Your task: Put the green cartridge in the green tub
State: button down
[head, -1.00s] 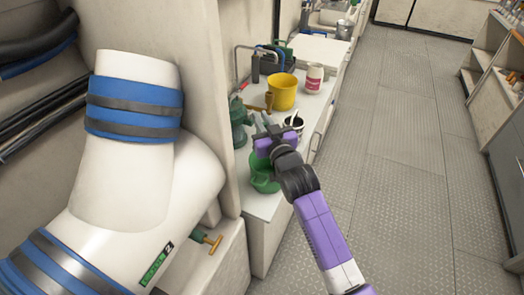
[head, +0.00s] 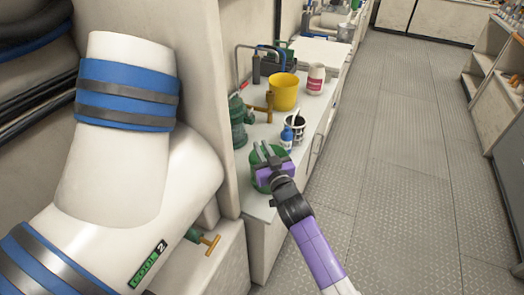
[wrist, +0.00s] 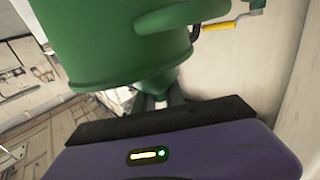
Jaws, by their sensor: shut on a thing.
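In the wrist view a large green flanged cylinder (wrist: 115,45) fills the upper left, close beyond the purple gripper body. I cannot tell for sure what that cylinder is.
A dark green fitting (head: 238,122) stands behind the tub by the wall. A blue bottle (head: 287,139), a dark pot (head: 296,129), a yellow bucket (head: 284,92) and a white-and-red container (head: 316,79) stand farther along. The aisle floor (head: 390,170) is clear.

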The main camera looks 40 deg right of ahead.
jog(key=shift+f+b, duration=0.3)
jog(key=shift+b, duration=0.15)
jog(key=shift+f+b, duration=0.25)
jog(key=shift+b, duration=0.05)
jog(key=c, duration=1.4)
grip_release()
